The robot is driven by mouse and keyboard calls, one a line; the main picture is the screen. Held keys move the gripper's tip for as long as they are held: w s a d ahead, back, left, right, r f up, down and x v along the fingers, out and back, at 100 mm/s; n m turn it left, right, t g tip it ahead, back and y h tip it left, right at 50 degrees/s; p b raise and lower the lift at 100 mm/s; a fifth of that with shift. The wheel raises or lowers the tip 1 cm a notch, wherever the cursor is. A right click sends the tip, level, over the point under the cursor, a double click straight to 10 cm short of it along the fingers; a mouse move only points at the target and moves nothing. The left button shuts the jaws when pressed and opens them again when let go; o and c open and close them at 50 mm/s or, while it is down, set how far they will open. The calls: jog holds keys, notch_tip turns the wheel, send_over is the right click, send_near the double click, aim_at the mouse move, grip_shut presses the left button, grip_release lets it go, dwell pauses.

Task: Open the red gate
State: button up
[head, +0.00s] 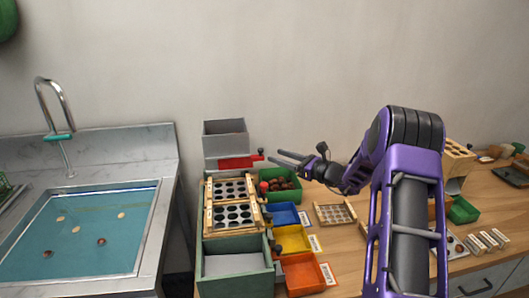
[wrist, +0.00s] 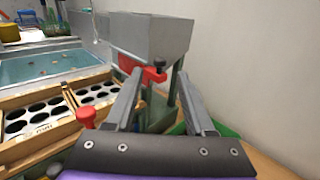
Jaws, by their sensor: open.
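The red gate (head: 236,162) is a flat red slide under the grey hopper (head: 225,138). In the wrist view the red gate (wrist: 128,63) shows below the hopper (wrist: 150,36), with a small black knob (wrist: 159,65) at its near end. My gripper (head: 275,155) is open and empty, just right of the gate's knob in the head view. In the wrist view my gripper (wrist: 160,74) has the knob ahead, appearing between its fingertips. I see no contact. The left finger hides part of the gate.
A sink (head: 85,235) with chestnuts in water is at the left. Perforated wooden trays (head: 231,190) stand before the hopper, beside a red knob (wrist: 86,117). A green bin (head: 292,198) of chestnuts and blue, yellow and orange bins sit below my gripper. A wall stands close behind.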

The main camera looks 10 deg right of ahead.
jog(key=x, duration=0.6)
jog(key=shift+w, duration=0.2)
jog(key=shift+a, duration=0.15)
grip_shut()
dwell(1.1)
